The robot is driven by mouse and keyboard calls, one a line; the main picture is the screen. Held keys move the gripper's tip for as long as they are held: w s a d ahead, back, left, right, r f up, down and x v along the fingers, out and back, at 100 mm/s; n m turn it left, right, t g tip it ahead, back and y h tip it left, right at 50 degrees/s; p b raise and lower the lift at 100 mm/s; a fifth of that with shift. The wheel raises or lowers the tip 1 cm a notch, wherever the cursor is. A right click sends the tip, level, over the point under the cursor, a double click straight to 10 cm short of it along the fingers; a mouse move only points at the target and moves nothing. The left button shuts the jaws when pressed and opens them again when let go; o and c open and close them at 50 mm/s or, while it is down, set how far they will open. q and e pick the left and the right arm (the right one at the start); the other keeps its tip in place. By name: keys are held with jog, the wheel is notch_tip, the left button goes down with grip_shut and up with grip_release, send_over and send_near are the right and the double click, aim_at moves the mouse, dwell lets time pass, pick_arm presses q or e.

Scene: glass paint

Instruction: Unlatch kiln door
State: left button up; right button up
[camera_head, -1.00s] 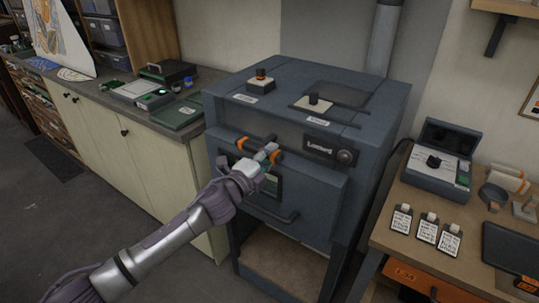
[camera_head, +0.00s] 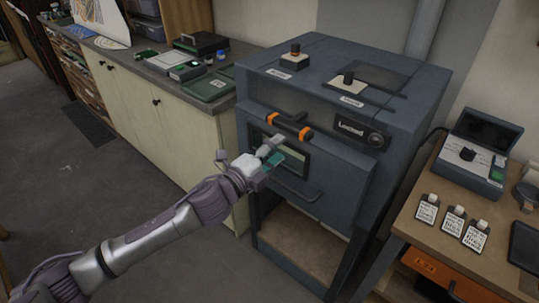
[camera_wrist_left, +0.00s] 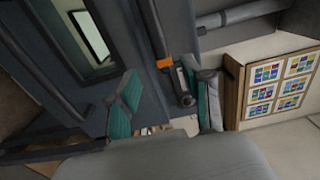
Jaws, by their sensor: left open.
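The kiln (camera_head: 400,125) is a dark blue-grey box on legs, with its front door (camera_head: 345,185) shut. Above the door window is a black latch bar (camera_head: 288,127) with two orange bands. A small panel (camera_head: 350,127) beside it appears to read "Locked". My left gripper (camera_head: 275,150) is open just below the latch bar, in front of the window, and looks empty. In the left wrist view, the teal-padded fingers (camera_wrist_left: 166,100) are spread, and the latch bar (camera_wrist_left: 155,35) with an orange band appears beyond and between them. Contact cannot be told. My right gripper is not in view.
A door handle bar (camera_head: 297,192) sits low on the kiln door. The floor at left is clear.

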pick_arm(q)
jog(key=shift+v, duration=1.2)
